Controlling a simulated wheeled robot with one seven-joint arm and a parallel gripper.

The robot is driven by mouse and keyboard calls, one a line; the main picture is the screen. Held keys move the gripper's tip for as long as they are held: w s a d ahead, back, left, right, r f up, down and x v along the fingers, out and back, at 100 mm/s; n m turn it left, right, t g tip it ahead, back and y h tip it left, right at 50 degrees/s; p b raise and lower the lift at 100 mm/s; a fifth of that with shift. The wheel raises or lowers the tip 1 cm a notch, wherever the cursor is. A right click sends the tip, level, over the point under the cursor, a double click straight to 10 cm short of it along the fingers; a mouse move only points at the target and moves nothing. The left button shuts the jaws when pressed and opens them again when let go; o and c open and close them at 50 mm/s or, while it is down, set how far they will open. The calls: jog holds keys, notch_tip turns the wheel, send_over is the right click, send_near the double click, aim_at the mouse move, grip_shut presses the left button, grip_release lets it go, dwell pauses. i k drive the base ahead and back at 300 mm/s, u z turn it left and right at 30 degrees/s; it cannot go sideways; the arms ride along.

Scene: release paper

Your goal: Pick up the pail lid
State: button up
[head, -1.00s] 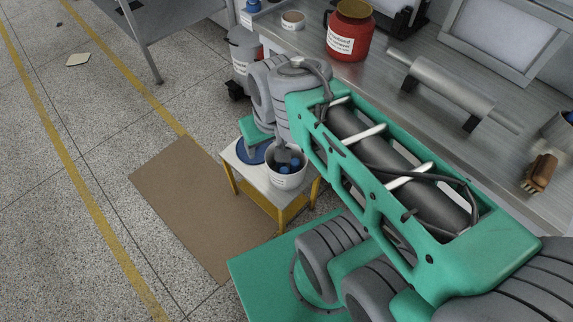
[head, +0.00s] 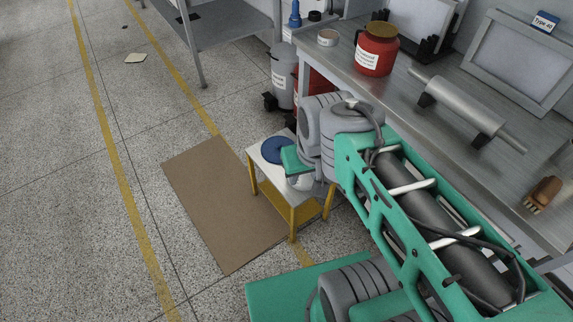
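A round blue lid (head: 278,150) lies flat on the white top of a small yellow-legged table (head: 262,164). It is mostly in clear view, with its right side close to my arm's green wrist part in the picture. My wrist is above the table's right side.
A brown mat (head: 222,200) lies on the floor left of the small table. A metal workbench (head: 400,105) on the right holds a red jar (head: 376,52) and a steel roller (head: 462,108). A grey bin (head: 283,75) stands behind. The floor to the left is open.

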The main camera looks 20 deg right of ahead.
aim_at(270, 149)
jog(key=u, duration=0.7)
jog(key=i, duration=0.4)
jog(key=u, duration=0.65)
jog(key=i, duration=0.85)
jog(key=z, duration=0.55)
jog(key=i, duration=1)
jog(key=z, duration=0.95)
